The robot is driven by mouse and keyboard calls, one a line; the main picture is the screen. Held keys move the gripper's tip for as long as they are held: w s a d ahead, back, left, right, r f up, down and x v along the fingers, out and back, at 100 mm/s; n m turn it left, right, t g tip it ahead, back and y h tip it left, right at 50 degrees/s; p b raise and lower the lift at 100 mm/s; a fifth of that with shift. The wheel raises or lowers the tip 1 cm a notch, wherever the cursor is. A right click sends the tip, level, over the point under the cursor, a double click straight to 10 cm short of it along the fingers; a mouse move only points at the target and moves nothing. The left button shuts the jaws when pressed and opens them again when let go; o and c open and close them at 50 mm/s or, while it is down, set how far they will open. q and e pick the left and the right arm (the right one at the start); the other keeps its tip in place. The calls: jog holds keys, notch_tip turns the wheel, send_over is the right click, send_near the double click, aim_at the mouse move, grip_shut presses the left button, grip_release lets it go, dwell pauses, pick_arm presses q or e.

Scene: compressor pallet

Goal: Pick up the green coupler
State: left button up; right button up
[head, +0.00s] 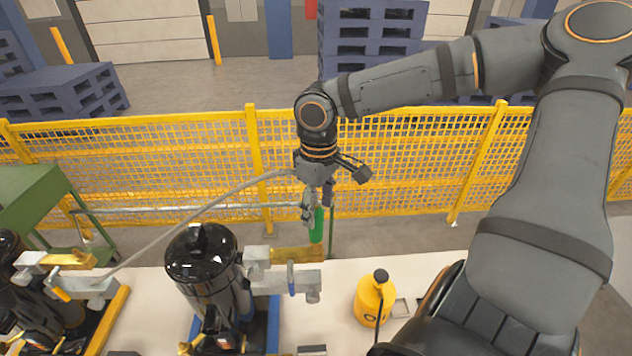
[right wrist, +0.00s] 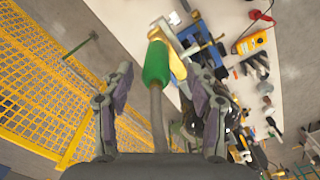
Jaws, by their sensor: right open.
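The green coupler (head: 316,226) hangs near the far edge of the bench in the head view, just below my right gripper (head: 317,202). In the right wrist view the green coupler (right wrist: 157,62) is upright in the picture, with a grey hose (right wrist: 157,110) running from its lower end. My right gripper (right wrist: 160,72) is open, with one finger on each side of the coupler and hose. Clear gaps show between the fingers and the coupler, and it is not gripped. A brass-coloured fitting (right wrist: 172,45) shows beside the coupler's far end. My left gripper is not in view.
A black compressor tank (head: 205,265) stands on the pale bench (head: 336,280), left of the coupler. A yellow canister (head: 372,302) stands to the right. A yellow mesh fence (head: 400,165) runs behind. A grey hose (head: 215,203) arcs from the left up to my right gripper.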

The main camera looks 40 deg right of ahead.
aim_at(316, 225)
jog(key=shift+w+d+f, duration=0.15)
jog(key=shift+f, duration=0.45)
jog(key=shift+w+d+f, duration=0.2)
jog(key=shift+w+f+p, duration=0.1)
jog(key=shift+f+p, duration=0.35)
jog(key=shift+f, duration=0.05)
jog(key=f, duration=0.1)
jog(key=f+p, duration=0.1)
jog(key=f, duration=0.1)
jog(key=shift+a+f, duration=0.2)
jog(key=shift+a, duration=0.1)
jog(key=shift+w+d+f, duration=0.15)
jog(key=shift+f, duration=0.25)
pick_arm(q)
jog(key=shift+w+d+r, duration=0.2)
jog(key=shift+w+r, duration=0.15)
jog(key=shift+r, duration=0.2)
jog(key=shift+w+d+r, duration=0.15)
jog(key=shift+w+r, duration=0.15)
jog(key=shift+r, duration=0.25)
pick_arm(e)
grip_shut()
